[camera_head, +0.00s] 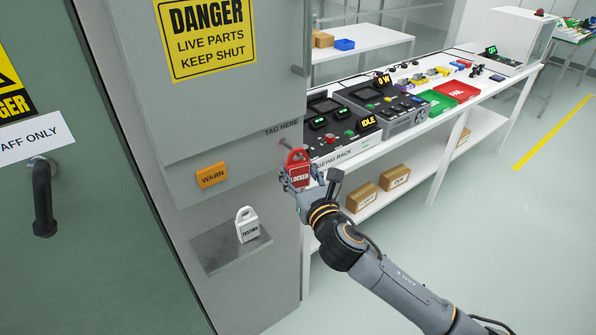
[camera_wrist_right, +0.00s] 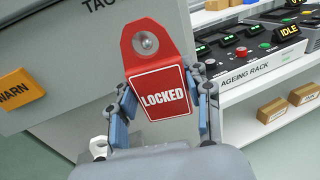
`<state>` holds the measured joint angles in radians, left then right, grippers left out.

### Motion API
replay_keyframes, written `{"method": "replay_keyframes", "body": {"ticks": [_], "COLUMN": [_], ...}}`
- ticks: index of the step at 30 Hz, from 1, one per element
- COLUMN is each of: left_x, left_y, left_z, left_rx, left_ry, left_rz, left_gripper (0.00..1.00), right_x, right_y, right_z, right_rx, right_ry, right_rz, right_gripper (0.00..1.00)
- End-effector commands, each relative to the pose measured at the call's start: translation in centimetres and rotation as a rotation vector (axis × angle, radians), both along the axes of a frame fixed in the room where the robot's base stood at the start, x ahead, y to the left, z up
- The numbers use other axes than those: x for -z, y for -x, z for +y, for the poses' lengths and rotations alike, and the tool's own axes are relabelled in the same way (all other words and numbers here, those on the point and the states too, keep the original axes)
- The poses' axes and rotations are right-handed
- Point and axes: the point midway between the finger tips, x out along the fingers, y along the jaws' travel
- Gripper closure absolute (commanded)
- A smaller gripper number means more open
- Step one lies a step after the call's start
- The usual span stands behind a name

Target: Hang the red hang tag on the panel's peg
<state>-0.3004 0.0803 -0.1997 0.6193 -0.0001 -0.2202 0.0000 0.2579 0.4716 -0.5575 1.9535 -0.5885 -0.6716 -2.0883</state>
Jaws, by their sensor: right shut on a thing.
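The red hang tag (camera_head: 299,172), lettered LOCKED, is held upright in my right gripper (camera_head: 300,184) in front of the grey panel's lower right. The tag (camera_wrist_right: 160,92) also shows in the right wrist view, with the fingers of my right gripper (camera_wrist_right: 161,115) shut on its two sides. The peg (camera_head: 284,143) sticks out under the TAG HERE label, close to the tag's top. In the wrist view a round grey peg end (camera_wrist_right: 146,42) shows at the tag's hole. I cannot tell how far it passes through. My left gripper is not in view.
A white TESTING tag (camera_head: 247,225) stands on a small grey shelf (camera_head: 214,252) below the panel. An orange WARN plate (camera_head: 212,175) is on the panel (camera_head: 190,118). The ageing rack bench (camera_head: 462,120) with devices and trays stands to the right. The floor at right is clear.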

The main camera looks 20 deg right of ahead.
Motion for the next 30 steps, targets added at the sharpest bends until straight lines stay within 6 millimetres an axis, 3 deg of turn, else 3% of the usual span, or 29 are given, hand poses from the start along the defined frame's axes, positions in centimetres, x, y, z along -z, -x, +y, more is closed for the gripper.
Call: {"method": "replay_keyframes", "body": {"ticks": [3,4,7,8,20,30], "left_x": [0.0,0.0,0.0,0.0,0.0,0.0], "left_y": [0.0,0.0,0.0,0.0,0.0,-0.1], "left_z": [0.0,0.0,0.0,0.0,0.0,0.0], "left_rx": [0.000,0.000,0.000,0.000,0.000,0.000], "left_ry": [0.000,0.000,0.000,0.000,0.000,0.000], "left_rz": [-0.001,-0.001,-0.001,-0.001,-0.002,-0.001], "left_gripper": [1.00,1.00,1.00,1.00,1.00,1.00], "right_x": [0.0,0.0,0.0,0.0,0.1,0.2], "right_y": [0.0,0.0,0.0,0.0,0.6,7.2], "right_z": [0.0,0.0,0.0,0.0,0.0,-0.6], "right_rx": [0.000,0.000,0.000,0.000,-0.001,-0.002], "right_ry": [0.000,0.000,0.000,0.000,0.001,0.000], "right_rz": [0.000,0.000,0.000,0.000,0.001,0.004], "right_gripper": [0.82,0.47,0.26,0.24,0.24,0.24]}}
